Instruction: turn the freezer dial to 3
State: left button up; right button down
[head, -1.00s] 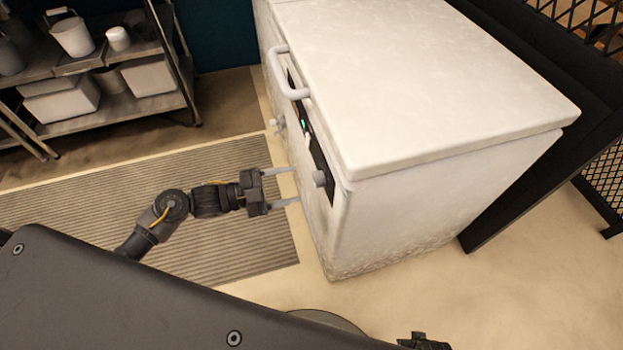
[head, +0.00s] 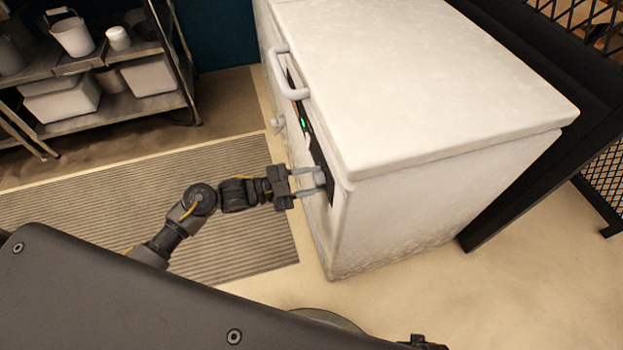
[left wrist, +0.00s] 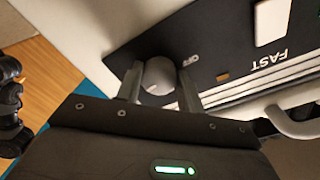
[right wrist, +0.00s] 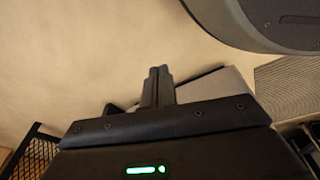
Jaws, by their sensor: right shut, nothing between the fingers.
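The white chest freezer (head: 440,80) stands at the centre right, its dark control panel (head: 329,185) on the front facing left. The round grey dial (head: 321,178) sticks out of the panel near its near end. My left gripper (head: 316,181) is open, with its fingers on either side of the dial. In the left wrist view the dial (left wrist: 158,78) sits between the two fingertips; I cannot tell whether both touch it. A small marking shows beside it, but I cannot read the setting. My right gripper (right wrist: 161,74) is shut and empty, away from the freezer front.
The freezer's lid handle (head: 287,75) juts out above the panel. A small knob-like fitting (head: 278,122) sticks out farther back. A striped mat (head: 150,210) lies on the floor before the freezer. A metal shelf (head: 130,110) with white containers stands at the back left.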

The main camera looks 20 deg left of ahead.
pick_arm(q)
jog(key=c, duration=0.3)
pick_arm(e)
jog(key=shift+w+r, duration=0.1)
jog(key=shift+r, duration=0.1)
pick_arm(q)
jog(key=n+p, duration=0.6)
jog(key=n, duration=0.2)
pick_arm(e)
jog(key=s+d+f, duration=0.3)
jog(key=s, duration=0.4)
jog(key=s+d+f+g, duration=0.1)
jog(key=s+d+f, duration=0.2)
jog(key=s, duration=0.3)
jog(key=shift+s+d+f+h, duration=0.3)
jog(key=shift+s+f, duration=0.05)
jog(key=shift+f, duration=0.05)
